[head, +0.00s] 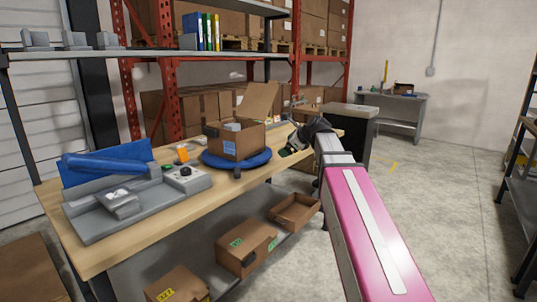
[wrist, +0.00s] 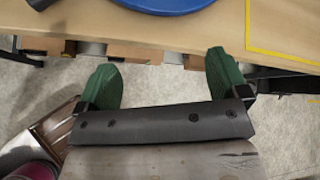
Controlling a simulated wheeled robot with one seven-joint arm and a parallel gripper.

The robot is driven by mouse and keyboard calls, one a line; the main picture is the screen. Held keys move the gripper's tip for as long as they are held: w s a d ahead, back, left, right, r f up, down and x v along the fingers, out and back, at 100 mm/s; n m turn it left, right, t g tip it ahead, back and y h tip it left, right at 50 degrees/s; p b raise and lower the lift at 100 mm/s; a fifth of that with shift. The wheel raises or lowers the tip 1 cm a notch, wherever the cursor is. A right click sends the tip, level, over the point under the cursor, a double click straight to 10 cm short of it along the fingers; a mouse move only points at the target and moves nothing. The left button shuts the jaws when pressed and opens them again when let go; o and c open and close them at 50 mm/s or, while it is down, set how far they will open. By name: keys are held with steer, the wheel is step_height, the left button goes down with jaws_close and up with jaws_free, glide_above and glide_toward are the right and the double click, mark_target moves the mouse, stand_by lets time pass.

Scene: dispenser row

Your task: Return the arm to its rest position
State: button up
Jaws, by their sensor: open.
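My gripper (wrist: 163,82) shows in the wrist view with its two green fingers spread wide apart and nothing between them. It points at the front edge of the wooden workbench (wrist: 120,38). In the head view my pink and white arm reaches forward from the lower right, and my gripper (head: 288,151) is at the bench's front edge, just right of the blue round turntable (head: 210,163). An open cardboard box (head: 228,148) with its flap up stands on the turntable. The turntable's blue rim (wrist: 170,5) also shows at the top of the wrist view.
A grey device with a blue roll (head: 100,165) sits on the bench's left part. Cardboard boxes (head: 245,252) lie on the shelf below. A grey cabinet (head: 352,125) stands beyond the bench. Open concrete floor (head: 450,200) lies to the right, with a shelf at the far right edge.

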steer(key=s+d+f+n+g+h, duration=0.2)
steer(key=s+f+n, duration=0.5)
steer(key=f, duration=0.6)
steer(key=s+d+f+n+g+h, duration=0.3)
steer(key=s+d+f+n, duration=0.2)
steer(key=f, duration=0.8)
steer(key=s+d+f+n+g+h, duration=0.2)
steer(key=s+d+f+n, duration=0.2)
steer(key=s+f+n, duration=0.5)
step_height(320, 180, down, 5)
steer(key=shift+s+r+g+h, duration=0.1)
steer(key=shift+s+g+h, duration=0.25)
steer(key=shift+s, duration=0.9)
